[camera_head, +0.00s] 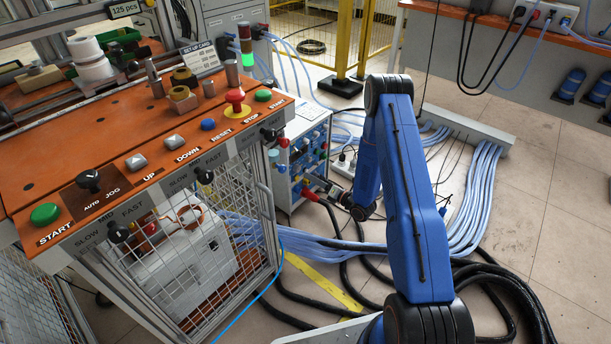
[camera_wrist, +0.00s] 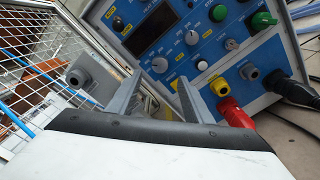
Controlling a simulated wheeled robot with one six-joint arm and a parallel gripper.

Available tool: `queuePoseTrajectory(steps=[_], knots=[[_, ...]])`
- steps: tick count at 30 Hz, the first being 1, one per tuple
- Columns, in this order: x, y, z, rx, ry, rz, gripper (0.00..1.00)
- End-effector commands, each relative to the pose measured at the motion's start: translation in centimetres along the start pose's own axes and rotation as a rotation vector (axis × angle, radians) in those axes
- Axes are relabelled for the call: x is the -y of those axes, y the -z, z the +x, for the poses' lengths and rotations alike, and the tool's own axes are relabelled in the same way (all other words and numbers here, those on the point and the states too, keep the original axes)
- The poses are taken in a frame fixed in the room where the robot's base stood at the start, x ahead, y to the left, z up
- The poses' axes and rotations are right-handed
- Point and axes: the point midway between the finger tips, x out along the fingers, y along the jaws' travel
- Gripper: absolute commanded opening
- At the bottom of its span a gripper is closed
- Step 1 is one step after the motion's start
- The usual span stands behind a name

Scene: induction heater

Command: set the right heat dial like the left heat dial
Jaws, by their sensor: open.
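The induction heater's blue front panel (camera_wrist: 175,50) fills the upper middle of the wrist view, tilted, with a dark display. Two pale round dials, a left one (camera_wrist: 159,65) and a right one (camera_wrist: 192,38), sit below the display and look like the heat dials. Their pointer settings are too small to read. My gripper (camera_wrist: 153,90) is open and empty, its grey fingers spread in front of the lower panel, apart from both dials. In the head view, my gripper (camera_head: 320,187) is beside the heater (camera_head: 301,140), whose dials are too small to tell apart there.
A red plug (camera_wrist: 236,113) and a black plug (camera_wrist: 292,90) stick out of the panel near my right finger. A wire-mesh guard (camera_head: 200,245) stands left of the heater under the orange bench (camera_head: 75,150). Blue hoses (camera_head: 475,190) and black cables cross the floor.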

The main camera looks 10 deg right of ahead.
Motion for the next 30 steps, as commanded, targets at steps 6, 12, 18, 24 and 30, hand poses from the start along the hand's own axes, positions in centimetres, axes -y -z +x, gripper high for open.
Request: queuePoseTrajectory(steps=[6, 12, 18, 24, 30], knots=[[0.1, -0.1, -4.6, 0.002, 0.003, 0.003, 0.46], [0.1, 0.0, -7.8, 0.001, 0.002, 0.003, 0.46], [0.0, 0.1, -9.4, 0.000, 0.001, 0.002, 0.46], [0.0, 0.1, -9.7, 0.000, 0.001, 0.002, 0.46], [0.0, 0.1, -9.7, 0.000, 0.001, 0.001, 0.46]])
